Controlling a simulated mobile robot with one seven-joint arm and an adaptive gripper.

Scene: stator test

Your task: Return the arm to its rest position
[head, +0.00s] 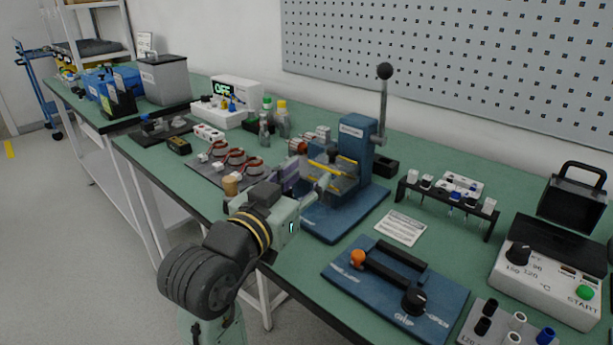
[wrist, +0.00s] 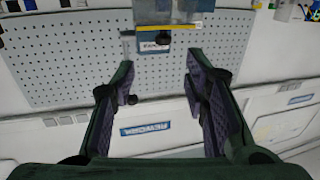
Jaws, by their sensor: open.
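My arm reaches up from the bottom of the head view over the front edge of the green workbench (head: 300,262). My gripper (head: 308,184) is in front of the blue lever press (head: 350,200), near its yellow part; I cannot tell whether they touch. In the wrist view my gripper (wrist: 163,88) has its two dark fingers spread apart, with nothing between them. The press's upright block also shows in the wrist view (wrist: 150,42), beyond the fingertips. My gripper and wrist hide part of the bench and press base.
A rack of coils (head: 225,165) and bottles (head: 283,122) stand left of the press. To the right are a blue fixture plate (head: 395,290), a tube rack (head: 447,205) and a heater box (head: 548,280). A pegboard (head: 450,60) is behind.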

